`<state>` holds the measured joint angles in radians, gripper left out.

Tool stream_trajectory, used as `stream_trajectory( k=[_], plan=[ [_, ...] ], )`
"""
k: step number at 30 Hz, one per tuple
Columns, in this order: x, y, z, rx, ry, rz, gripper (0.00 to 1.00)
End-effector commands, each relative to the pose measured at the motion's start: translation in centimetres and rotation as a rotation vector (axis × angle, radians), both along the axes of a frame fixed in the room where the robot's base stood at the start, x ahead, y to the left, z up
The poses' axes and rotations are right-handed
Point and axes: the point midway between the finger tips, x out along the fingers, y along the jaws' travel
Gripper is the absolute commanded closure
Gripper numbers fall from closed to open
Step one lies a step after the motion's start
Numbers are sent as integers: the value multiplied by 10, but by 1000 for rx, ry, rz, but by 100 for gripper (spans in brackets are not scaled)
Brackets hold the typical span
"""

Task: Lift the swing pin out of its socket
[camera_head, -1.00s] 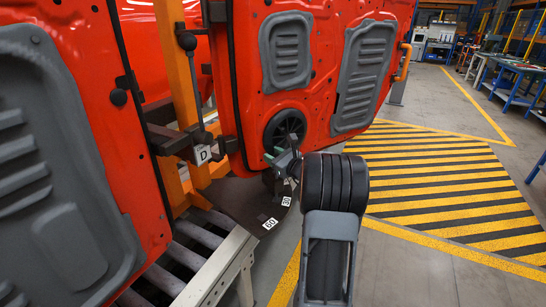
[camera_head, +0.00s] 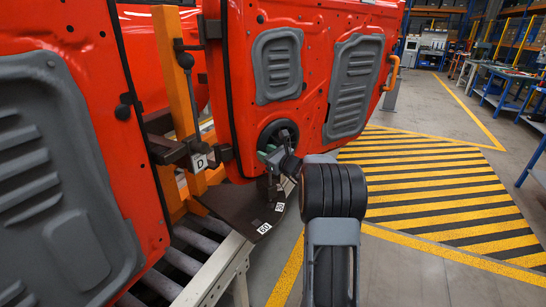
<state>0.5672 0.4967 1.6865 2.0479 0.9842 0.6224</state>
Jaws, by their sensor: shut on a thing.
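My gripper (camera_head: 271,160) is in front of the round dark opening low on the red door (camera_head: 232,105), at the far end of my arm. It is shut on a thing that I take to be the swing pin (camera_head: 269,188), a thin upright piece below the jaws. My wrist and the jaws hide most of it. The dark plate (camera_head: 230,205) beneath carries white labels 60 and 30. The socket is not clearly visible, so I cannot tell whether the pin's lower end is still in it.
An orange post (camera_head: 175,75) with a dark lever and a bracket marked D stands left of the door. Another red door panel (camera_head: 60,120) fills the left. A roller conveyor (camera_head: 205,270) runs at lower left. Striped floor (camera_head: 430,185) at right is clear.

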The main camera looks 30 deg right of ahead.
Motion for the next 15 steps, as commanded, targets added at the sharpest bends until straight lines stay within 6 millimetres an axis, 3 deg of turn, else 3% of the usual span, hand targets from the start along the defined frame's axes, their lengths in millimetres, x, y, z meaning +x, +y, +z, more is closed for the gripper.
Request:
stream_trajectory(
  k=[3, 4, 11, 15],
  plan=[
    [1, -2, 7, -1, -12, -9, 100],
    [1, -2, 7, -1, -11, -8, 60],
    [2, 3, 5, -1, -9, 1, 38],
    [2, 4, 4, 0, -7, 2, 38]
  ],
)
